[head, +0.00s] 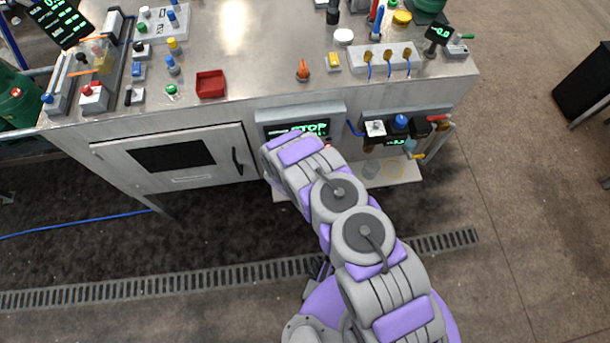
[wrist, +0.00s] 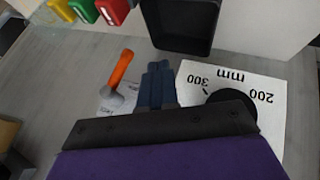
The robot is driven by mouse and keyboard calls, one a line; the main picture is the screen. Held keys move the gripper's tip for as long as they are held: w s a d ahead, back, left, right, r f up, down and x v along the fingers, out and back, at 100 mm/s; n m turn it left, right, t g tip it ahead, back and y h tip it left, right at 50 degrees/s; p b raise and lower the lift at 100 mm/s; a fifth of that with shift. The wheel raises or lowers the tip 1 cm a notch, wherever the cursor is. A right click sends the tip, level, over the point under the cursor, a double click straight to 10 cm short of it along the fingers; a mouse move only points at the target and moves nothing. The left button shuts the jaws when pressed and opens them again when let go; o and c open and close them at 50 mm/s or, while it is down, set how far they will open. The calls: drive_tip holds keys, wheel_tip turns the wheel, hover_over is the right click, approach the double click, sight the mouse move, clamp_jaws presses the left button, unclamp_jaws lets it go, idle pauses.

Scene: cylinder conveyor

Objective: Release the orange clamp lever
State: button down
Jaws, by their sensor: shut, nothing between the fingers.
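The orange clamp lever (wrist: 122,67) shows in the wrist view, left of my gripper. Its orange handle slants up and to the right from a grey pivot (wrist: 113,99) on a small pale plate. My gripper (wrist: 158,70) is shut and empty, its dark blue fingers together. It appears beside the lever with a gap between them in the picture. In the head view my arm reaches toward the bench front and my fingers are hidden. A small orange part (head: 303,70) stands on the bench top; I cannot tell whether it is this lever.
In the wrist view a white scale plate (wrist: 268,100) marked in mm lies right of my fingers, with a black round part on it. A dark box (wrist: 180,22) is above. Red, yellow and green parts (wrist: 112,10) hang at upper left. A red tray (head: 210,84) sits on the bench.

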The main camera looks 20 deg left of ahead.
drive_tip(key=shift+w+d+f+b, duration=0.15)
drive_tip(key=shift+w+d+b, duration=0.05)
drive_tip(key=shift+w+d, duration=0.55)
drive_tip(key=shift+w+d+f+b, duration=0.15)
drive_tip(key=shift+w+d, duration=0.5)
drive_tip(key=shift+w, duration=0.15)
